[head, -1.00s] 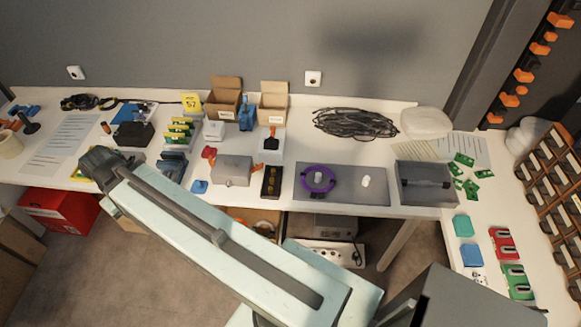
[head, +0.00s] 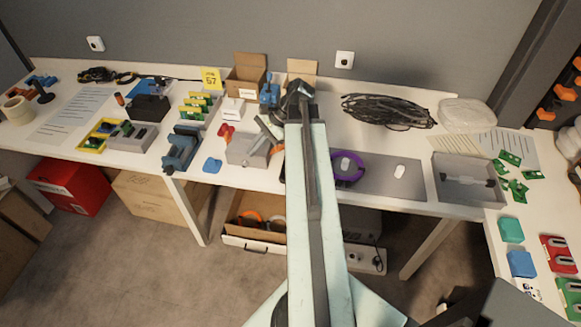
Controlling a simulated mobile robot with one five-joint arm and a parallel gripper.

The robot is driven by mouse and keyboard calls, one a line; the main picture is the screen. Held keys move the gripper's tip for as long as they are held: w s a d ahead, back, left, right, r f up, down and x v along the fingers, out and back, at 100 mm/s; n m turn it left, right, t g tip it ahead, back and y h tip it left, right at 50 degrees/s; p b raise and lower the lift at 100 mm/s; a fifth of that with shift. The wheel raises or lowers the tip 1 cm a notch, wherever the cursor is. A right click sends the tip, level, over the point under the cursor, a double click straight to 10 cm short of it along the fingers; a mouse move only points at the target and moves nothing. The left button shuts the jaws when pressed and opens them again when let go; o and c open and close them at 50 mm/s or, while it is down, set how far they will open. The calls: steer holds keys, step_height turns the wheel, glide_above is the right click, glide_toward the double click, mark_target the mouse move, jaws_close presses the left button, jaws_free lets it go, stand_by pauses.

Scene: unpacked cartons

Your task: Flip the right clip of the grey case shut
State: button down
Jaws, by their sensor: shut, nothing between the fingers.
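The grey case (head: 244,151) sits closed near the front edge of the bench, left of my raised arm. Its clips are too small to make out, so I cannot tell how the right one stands. My arm crosses in front of the bench just right of the case. A thin grey part beside the arm, over the case's back right, looks like my shut gripper (head: 264,127). It appears empty. I cannot tell whether it touches the case. The arm hides what lies directly behind it.
Red pieces (head: 226,130) and a blue piece (head: 212,165) lie left of the case. A blue vice (head: 181,148) stands further left. A purple ring (head: 349,168) lies on a grey mat (head: 379,181) right of the arm. An open grey box (head: 466,180) stands beyond it.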

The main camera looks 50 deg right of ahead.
mark_target(277, 148)
steer(key=s+d+f+m+t+b, duration=0.1)
steer(key=s+d+m, duration=0.1)
steer(key=d, duration=0.1)
steer(key=s+d+f+m+t+b, duration=0.1)
steer(key=s+d+m+b, duration=0.1)
steer(key=d, duration=0.2)
steer(key=s+d+m+t+b, duration=0.1)
steer(key=s+d+m, duration=0.1)
steer(key=d, duration=0.1)
steer(key=shift+s+d+f+t+y, duration=0.2)
steer(key=shift+d+f+t+y, duration=0.1)
steer(key=shift+d+f, duration=0.1)
steer(key=s+d+r+m+t+b, duration=0.1)
steer(key=s+d+m+t+b, duration=0.1)
steer(key=s+d+m, duration=0.3)
steer(key=shift+s+d+r+t+b, duration=0.2)
steer(key=shift+s+d+t+b, duration=0.25)
steer(key=shift+s+d, duration=0.5)
steer(key=b+x, duration=0.4)
steer(key=x, duration=0.4)
steer(key=shift+w+f, duration=0.3)
steer(key=shift+f, duration=0.05)
steer(key=shift+w+a+f, duration=0.2)
steer(key=shift+w+a, duration=0.15)
steer(key=shift+w, duration=0.25)
